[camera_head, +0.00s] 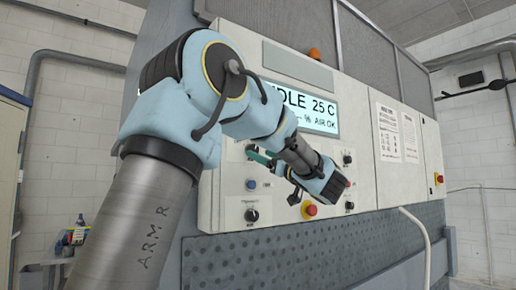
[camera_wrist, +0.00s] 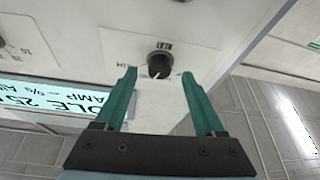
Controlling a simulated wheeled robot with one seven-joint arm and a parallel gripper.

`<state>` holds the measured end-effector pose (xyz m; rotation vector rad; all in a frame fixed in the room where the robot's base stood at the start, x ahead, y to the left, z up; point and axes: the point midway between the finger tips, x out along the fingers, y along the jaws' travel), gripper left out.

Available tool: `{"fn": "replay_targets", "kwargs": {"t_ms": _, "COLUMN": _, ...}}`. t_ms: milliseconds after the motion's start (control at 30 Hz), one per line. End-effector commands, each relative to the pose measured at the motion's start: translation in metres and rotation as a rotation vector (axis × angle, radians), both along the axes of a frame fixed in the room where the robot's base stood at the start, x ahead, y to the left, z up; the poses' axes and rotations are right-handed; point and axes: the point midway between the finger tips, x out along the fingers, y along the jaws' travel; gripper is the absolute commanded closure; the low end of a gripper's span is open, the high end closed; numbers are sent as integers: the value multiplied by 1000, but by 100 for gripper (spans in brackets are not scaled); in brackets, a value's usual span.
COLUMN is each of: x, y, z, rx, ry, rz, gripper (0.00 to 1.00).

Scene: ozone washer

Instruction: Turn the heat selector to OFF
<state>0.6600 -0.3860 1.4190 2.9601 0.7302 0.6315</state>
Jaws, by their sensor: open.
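In the wrist view a round dark knob (camera_wrist: 160,63) with a light pointer mark sits on the pale panel, under a small dark label too blurred to read. It lies just beyond and between the tips of my gripper (camera_wrist: 160,75), whose two teal fingers stand apart with nothing between them. I cannot tell whether the fingers touch the panel. In the head view my gripper (camera_head: 258,156) is small, at the panel's left part below the display, partly hidden by my arm. The knob it faces is mostly hidden there. The selector's setting is not readable.
The lit display (camera_head: 310,110) reads IDLE 25 C. Other dark knobs (camera_head: 252,215), a blue button (camera_head: 251,184) and a red button (camera_head: 311,210) sit on the panel. A perforated metal surface (camera_head: 270,260) lies below. Bottles (camera_head: 80,232) stand at far left.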

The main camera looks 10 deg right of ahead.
Motion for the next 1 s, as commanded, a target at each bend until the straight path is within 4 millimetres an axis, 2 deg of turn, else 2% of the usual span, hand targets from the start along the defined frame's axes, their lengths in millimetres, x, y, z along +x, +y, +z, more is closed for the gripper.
{"fn": "replay_targets", "kwargs": {"t_ms": 200, "x": 17, "y": 10, "z": 10, "rx": 0, "ry": -2, "rz": 1, "gripper": 29}}
{"fn": "replay_targets", "kwargs": {"t_ms": 533, "x": 20, "y": 11, "z": 10, "rx": -1, "ry": -2, "rz": -2, "gripper": 29}}
{"fn": "replay_targets", "kwargs": {"t_ms": 1000, "x": 20, "y": 11, "z": 10, "rx": -1, "ry": -2, "rz": -2, "gripper": 80}}
